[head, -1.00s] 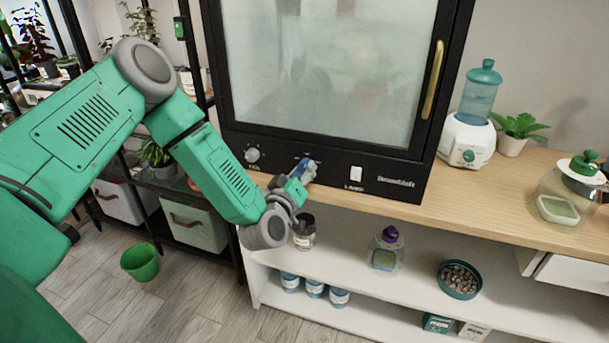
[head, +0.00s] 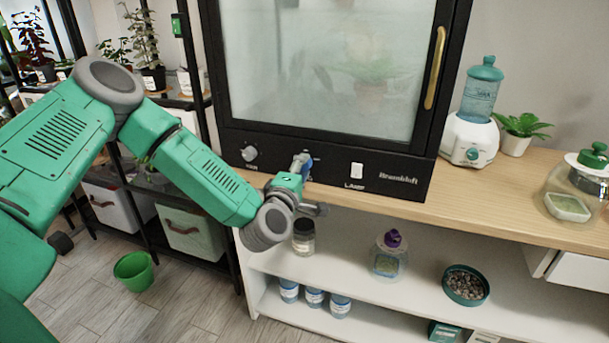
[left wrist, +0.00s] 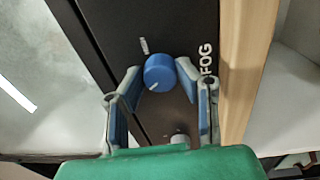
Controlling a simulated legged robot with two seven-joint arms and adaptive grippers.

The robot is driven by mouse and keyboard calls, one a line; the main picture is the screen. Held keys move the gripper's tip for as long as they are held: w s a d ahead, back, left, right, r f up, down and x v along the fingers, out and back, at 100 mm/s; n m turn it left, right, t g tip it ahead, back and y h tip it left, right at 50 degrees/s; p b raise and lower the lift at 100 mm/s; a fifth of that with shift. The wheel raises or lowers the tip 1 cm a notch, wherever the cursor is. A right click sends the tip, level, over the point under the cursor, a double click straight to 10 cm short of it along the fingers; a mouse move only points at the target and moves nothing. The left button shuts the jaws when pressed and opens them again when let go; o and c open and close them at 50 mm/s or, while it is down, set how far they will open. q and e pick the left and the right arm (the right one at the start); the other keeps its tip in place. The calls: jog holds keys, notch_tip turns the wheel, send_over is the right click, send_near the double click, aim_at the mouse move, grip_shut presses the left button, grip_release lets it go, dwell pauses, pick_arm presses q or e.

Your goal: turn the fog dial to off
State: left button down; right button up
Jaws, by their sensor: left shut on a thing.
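The fog dial (left wrist: 159,72) is a round blue knob on the cabinet's black front panel, beside the white word FOG in the left wrist view. A white mark on the dial points toward the lower left there. A separate white tick (left wrist: 144,46) is on the panel above the dial. My left gripper (left wrist: 160,73) has its two blue-padded fingers on either side of the dial and is shut on it. In the head view, my left gripper (head: 301,167) is at the panel and mostly hides the dial. My right gripper is not in view.
A grey knob (head: 249,153) is left of my gripper and a white lamp switch (head: 357,170) is right of it. The glass door (head: 325,70) is shut, with a blurred plant behind it. A dark-lidded jar (head: 303,236) stands on the shelf below my wrist.

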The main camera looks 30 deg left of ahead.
pick_arm(q)
jog(key=shift+s+a+f+n+g+y+b, duration=0.1)
jog(key=shift+n+b, duration=0.65)
jog(key=shift+n, duration=0.5)
jog(key=shift+w+a+f+n+g+y+b, duration=0.1)
jog(key=shift+n+b, duration=0.6)
jog(key=shift+n, duration=0.5)
jog(key=shift+s+a+f+n+g+y+b, duration=0.1)
jog(key=shift+n+b, duration=0.65)
jog(key=shift+n, duration=0.5)
jog(key=c, duration=1.2)
grip_release()
jog(key=shift+a, duration=0.1)
